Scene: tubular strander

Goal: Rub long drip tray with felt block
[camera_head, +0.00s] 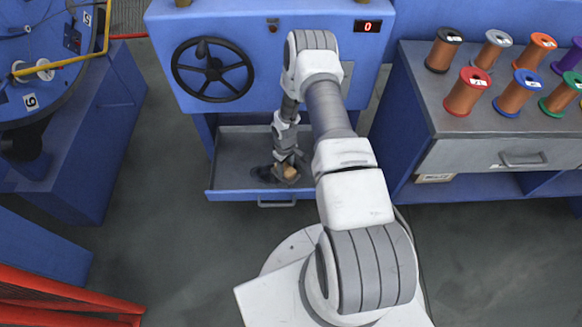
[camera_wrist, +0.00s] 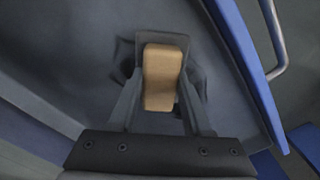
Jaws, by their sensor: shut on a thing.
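The long drip tray (camera_head: 236,152) is a grey, shallow, drawer-like tray with a blue front edge, pulled out below the blue machine. My gripper (camera_head: 287,170) is over the tray's front right part and is shut on the tan felt block (camera_head: 290,172). In the wrist view the felt block (camera_wrist: 162,75) sits between the two fingers, above the tray floor (camera_wrist: 60,70). I cannot tell whether the block touches the floor. Dark patches (camera_wrist: 124,60) show on the floor around the fingers. My arm hides the tray's right part in the head view.
The tray's front handle (camera_head: 277,203) faces me. A black handwheel (camera_head: 212,69) and a red display (camera_head: 367,26) are on the machine above. A cabinet (camera_head: 440,125) with several wire spools stands at the right. The floor left of the tray is clear.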

